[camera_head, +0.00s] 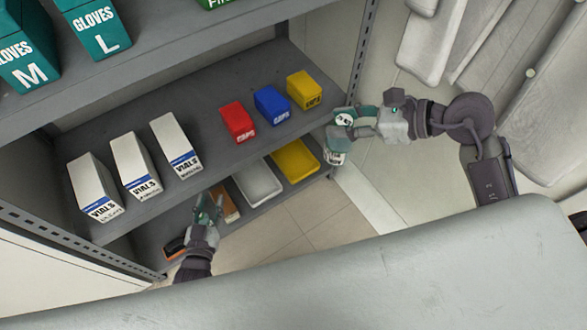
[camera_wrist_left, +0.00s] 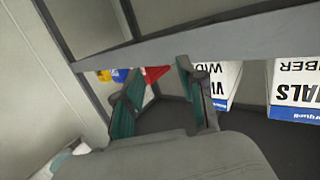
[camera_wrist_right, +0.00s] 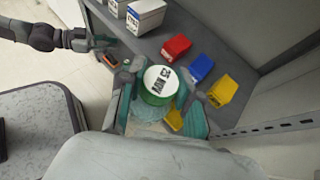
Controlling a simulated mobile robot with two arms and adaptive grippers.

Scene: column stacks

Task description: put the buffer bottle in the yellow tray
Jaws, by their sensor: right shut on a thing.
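The buffer bottle (camera_head: 336,157), with a white label and a green-rimmed lid, is held by my right gripper (camera_head: 350,124) in front of the shelf's right end. Its round lid (camera_wrist_right: 161,80) with dark print shows between the fingers in the right wrist view. The yellow tray (camera_head: 295,160) stands on the lower shelf, left of the bottle in the head view. It is partly hidden behind the bottle in the right wrist view (camera_wrist_right: 175,121). My left gripper (camera_head: 209,204) is open and empty in front of the shelves; its fingers (camera_wrist_left: 158,92) are apart.
A white tray (camera_head: 258,184) stands left of the yellow tray. The upper shelf carries red (camera_head: 238,122), blue (camera_head: 272,105) and yellow (camera_head: 304,90) bins and white vial boxes (camera_head: 135,166). A shelf edge and post (camera_head: 362,50) stand near the right gripper.

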